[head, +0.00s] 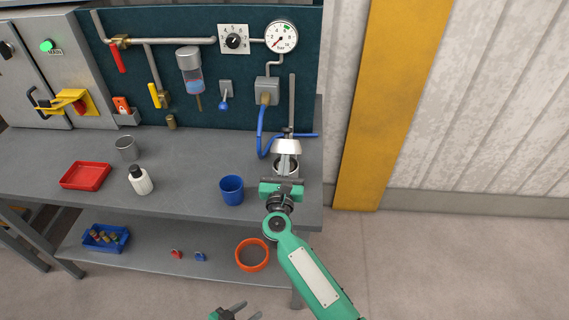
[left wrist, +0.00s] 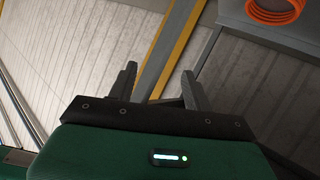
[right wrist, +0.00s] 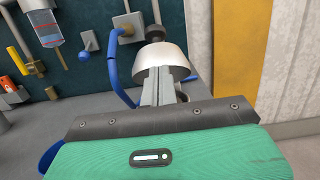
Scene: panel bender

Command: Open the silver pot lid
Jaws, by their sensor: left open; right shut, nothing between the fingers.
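The silver pot (head: 294,168) stands near the right end of the grey workbench. Its pale silver lid (head: 287,147), with a dark knob on top, shows above the pot, apart from its rim in the head view.
A blue cup (head: 232,190), white bottle (head: 140,180), grey cup (head: 127,148) and red tray (head: 84,176) stand on the bench. A blue hose (head: 262,130) hangs behind the pot. An orange ring (head: 252,254) is below. The bench front is mostly clear.

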